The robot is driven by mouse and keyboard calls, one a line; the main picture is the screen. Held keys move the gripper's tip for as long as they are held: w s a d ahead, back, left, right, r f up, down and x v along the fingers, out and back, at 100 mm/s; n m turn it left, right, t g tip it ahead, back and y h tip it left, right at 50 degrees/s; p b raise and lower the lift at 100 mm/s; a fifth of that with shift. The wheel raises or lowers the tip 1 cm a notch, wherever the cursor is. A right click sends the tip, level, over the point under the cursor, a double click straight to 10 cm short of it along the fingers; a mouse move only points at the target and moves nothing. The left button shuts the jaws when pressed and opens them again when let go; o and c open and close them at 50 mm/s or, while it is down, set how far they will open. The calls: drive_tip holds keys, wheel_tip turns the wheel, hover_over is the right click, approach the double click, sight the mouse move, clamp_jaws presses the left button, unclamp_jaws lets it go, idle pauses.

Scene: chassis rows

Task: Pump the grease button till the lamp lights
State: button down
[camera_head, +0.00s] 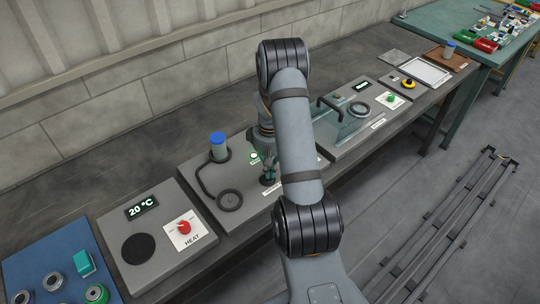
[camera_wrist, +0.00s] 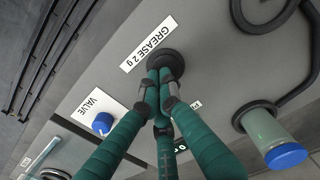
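The grease button is a black round knob (camera_wrist: 168,59) beside the label "GREASE 2 g" (camera_wrist: 149,43) in the wrist view. It also shows in the head view (camera_head: 267,181), under my gripper (camera_head: 268,168). My gripper (camera_wrist: 161,80) has teal fingers with their tips drawn together over the button's near side. The tips look at or very near the button; I cannot tell whether they press it. A small green glow (camera_head: 254,156) shows on the panel behind the gripper in the head view; I cannot tell whether it is the lamp or a readout.
A blue-capped clear cylinder (camera_head: 218,147) and a black hose loop (camera_head: 205,180) stand left of the gripper. A heater panel (camera_head: 154,241) reads 20 °C, farther left. A valve panel with a blue knob (camera_wrist: 103,123) shows in the wrist view. Another glass-sided station (camera_head: 345,120) lies to the right.

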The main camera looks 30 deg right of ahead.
wheel_tip(320, 180, up, 13)
drive_tip(key=shift+r, duration=0.15)
drive_tip(key=shift+a, duration=0.1)
idle(1.8)
